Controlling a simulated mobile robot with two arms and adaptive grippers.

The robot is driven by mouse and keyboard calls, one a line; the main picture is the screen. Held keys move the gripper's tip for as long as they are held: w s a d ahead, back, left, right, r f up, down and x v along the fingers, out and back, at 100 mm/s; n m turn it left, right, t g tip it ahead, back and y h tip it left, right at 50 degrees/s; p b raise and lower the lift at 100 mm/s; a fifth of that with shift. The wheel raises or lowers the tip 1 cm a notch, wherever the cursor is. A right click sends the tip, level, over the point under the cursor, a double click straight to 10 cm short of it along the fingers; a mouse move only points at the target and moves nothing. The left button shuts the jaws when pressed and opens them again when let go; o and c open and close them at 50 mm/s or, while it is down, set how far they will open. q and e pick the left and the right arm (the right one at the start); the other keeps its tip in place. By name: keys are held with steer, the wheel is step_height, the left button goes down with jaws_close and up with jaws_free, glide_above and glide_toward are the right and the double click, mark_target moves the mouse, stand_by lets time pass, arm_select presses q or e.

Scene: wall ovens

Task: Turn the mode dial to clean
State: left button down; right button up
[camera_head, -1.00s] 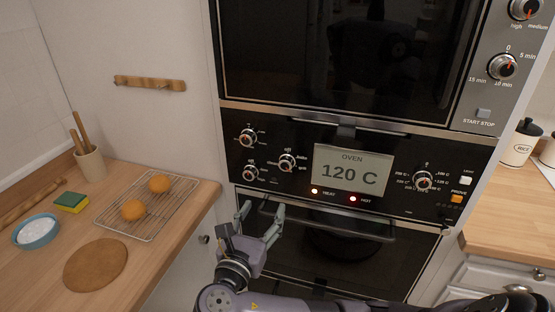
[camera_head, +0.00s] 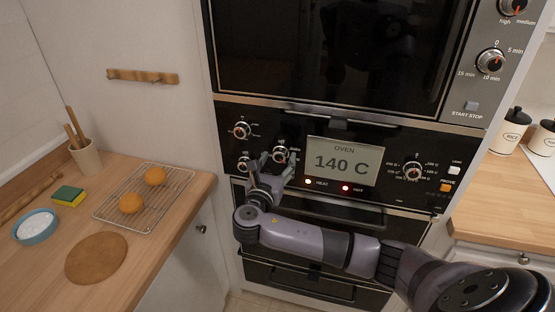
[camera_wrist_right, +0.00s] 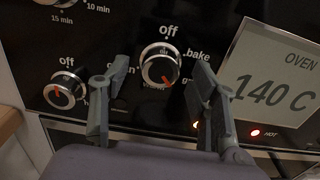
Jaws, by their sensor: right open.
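The mode dial (camera_head: 280,155) is a round silver knob on the black oven panel, left of the display. In the right wrist view the mode dial (camera_wrist_right: 160,66) has "off" above it, "bake" at its upper right and a partly hidden word ending in "n" at its left. Its red mark points to the lower right, near a label starting with "g". My right gripper (camera_head: 275,165) is open in front of the dial. In the wrist view the right gripper's fingers (camera_wrist_right: 158,80) stand on either side of the dial, with visible gaps. My left gripper is out of view.
Another knob (camera_wrist_right: 64,90) sits close to the left finger. The oven display (camera_head: 342,161) reads 140 C, right of the gripper. The oven door handle (camera_head: 335,213) runs below the panel. A counter (camera_head: 150,256) with a rack of orange fruits stands at the left.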

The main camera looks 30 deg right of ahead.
steer(key=shift+w+d, duration=0.1)
steer(key=shift+c, duration=0.2)
steer(key=c, duration=1.1)
steer(key=shift+c, duration=0.2)
